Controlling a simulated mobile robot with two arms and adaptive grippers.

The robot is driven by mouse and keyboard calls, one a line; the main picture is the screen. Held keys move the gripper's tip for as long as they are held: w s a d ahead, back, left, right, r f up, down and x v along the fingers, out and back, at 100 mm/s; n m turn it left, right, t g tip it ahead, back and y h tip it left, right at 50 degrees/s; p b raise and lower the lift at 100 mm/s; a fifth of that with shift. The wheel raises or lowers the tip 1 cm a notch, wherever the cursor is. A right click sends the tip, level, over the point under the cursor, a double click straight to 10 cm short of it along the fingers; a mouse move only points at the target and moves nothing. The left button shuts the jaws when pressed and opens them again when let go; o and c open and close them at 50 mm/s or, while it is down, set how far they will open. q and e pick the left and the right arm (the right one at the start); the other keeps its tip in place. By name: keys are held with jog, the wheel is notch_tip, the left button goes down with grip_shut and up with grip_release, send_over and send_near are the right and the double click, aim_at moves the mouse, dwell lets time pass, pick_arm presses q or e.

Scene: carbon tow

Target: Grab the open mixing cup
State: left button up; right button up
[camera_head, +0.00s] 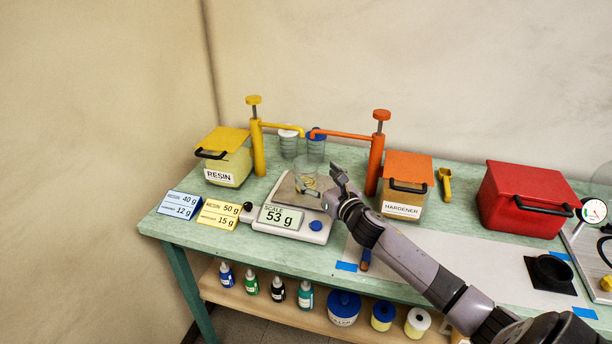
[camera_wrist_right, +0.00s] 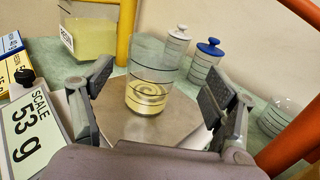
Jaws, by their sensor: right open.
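The open mixing cup (camera_wrist_right: 152,78) is clear, with pale yellow liquid in its lower part. It stands upright on the metal plate of the scale (camera_wrist_right: 122,125), whose display reads 53 g. In the head view the cup (camera_head: 308,178) is partly hidden by my right gripper. My right gripper (camera_wrist_right: 165,95) is open, with one finger on each side of the cup in the wrist view; I see gaps between fingers and cup. In the head view my right gripper (camera_head: 338,182) is at the right side of the scale (camera_head: 290,222). My left gripper is not in view.
The yellow resin pump (camera_head: 258,145) and orange hardener pump (camera_head: 376,155) stand behind and beside the scale, spouts reaching above it. Two lidded cups, white (camera_wrist_right: 177,45) and blue (camera_wrist_right: 204,62), stand behind. The red box (camera_head: 525,200) is far right.

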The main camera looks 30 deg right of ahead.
aim_at(301, 163)
jog(key=shift+w+a+f+p, duration=0.1)
jog(key=shift+w+p, duration=0.45)
jog(key=shift+w, duration=2.2)
jog(key=shift+c, duration=0.2)
jog(key=c, duration=1.4)
